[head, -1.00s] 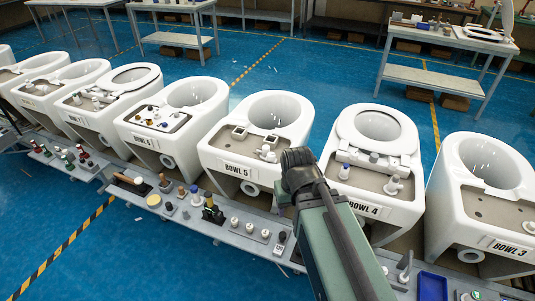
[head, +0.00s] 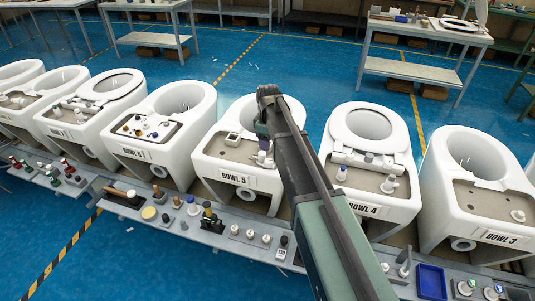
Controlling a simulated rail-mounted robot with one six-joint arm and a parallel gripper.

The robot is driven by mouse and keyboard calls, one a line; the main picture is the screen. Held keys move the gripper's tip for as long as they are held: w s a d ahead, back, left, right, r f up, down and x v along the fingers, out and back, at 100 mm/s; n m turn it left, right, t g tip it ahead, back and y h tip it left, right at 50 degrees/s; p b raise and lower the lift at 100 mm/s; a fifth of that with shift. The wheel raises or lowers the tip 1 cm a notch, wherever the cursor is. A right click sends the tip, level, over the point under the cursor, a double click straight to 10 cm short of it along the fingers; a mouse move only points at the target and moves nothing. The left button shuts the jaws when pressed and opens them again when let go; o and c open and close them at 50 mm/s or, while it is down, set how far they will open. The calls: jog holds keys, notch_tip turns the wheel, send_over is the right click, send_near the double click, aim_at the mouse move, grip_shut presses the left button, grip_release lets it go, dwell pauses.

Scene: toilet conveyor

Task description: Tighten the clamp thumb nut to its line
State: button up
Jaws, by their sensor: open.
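The white toilet labelled BOWL 5 (head: 235,177) stands in the middle of the row, with a grey deck behind its basin. Small white fittings (head: 264,160) stand on the deck's right side. I cannot make out a clamp, its thumb nut or a line at this size. My gripper (head: 262,134) is open over the rear of BOWL 5, just above and beside these fittings. My wrist and arm hide part of the basin and deck. I cannot tell whether the fingers touch anything.
BOWL 4 (head: 366,211) stands close on the right, with fittings on its deck. Another toilet with several small parts (head: 150,127) stands on the left. A grey ledge (head: 160,226) in front carries tools and small parts. A blue tray (head: 431,283) lies at lower right.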

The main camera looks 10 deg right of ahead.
aim_at(269, 161)
jog(key=f+n+b, duration=0.1)
jog(key=f+b, duration=0.2)
jog(key=f+n+b, duration=0.1)
jog(key=f+b, duration=0.3)
jog(key=f+n+b, duration=0.2)
jog(key=f+b, duration=0.2)
jog(key=shift+w+d, duration=0.15)
jog(key=shift+w, duration=0.1)
jog(key=shift+r, duration=0.1)
jog(key=c, duration=0.9)
